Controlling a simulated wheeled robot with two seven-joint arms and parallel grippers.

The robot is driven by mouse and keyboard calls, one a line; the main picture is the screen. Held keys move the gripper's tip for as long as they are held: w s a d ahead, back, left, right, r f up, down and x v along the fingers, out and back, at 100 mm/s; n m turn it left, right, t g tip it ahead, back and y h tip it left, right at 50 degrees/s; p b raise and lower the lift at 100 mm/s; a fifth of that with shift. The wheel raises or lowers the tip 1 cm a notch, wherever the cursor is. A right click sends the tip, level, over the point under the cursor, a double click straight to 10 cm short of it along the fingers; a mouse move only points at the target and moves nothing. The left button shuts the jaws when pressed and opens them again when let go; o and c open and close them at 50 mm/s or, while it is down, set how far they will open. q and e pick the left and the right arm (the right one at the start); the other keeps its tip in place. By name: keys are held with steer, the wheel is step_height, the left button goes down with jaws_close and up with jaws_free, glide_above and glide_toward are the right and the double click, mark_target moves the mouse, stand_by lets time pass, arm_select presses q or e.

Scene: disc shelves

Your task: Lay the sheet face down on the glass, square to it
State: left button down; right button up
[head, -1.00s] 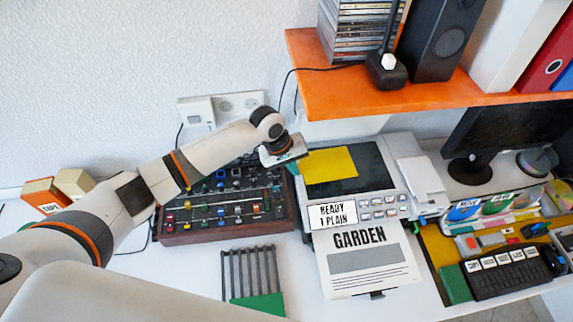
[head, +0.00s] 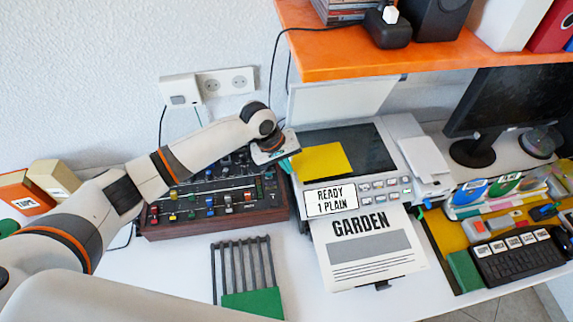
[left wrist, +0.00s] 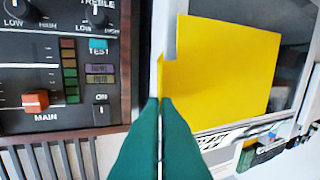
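A plain yellow sheet (head: 321,161) lies over the front left part of the copier's dark glass (head: 368,150). Its upper side shows no print. It also shows in the left wrist view (left wrist: 225,70), with dark glass bare beyond its far and right edges. I cannot tell whether it lies fully flat or exactly square. My left gripper (head: 292,161) is at the copier's left edge. Its green fingertips (left wrist: 160,100) are shut on a narrow yellow strip at the sheet's left edge. My right gripper is out of view.
The copier's white lid (head: 340,103) stands raised behind the glass, under an orange shelf (head: 350,60). A mixer (head: 215,215) is close left of the copier. A printed GARDEN page (head: 365,250) lies in front, beside a slotted rack (head: 243,265). A monitor (head: 515,105) stands right.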

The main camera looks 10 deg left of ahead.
arm_select(q)
steer(key=shift+f, duration=0.5)
stand_by(0.4)
steer(key=c, duration=2.1)
jaws_free()
steer(key=o, duration=0.5)
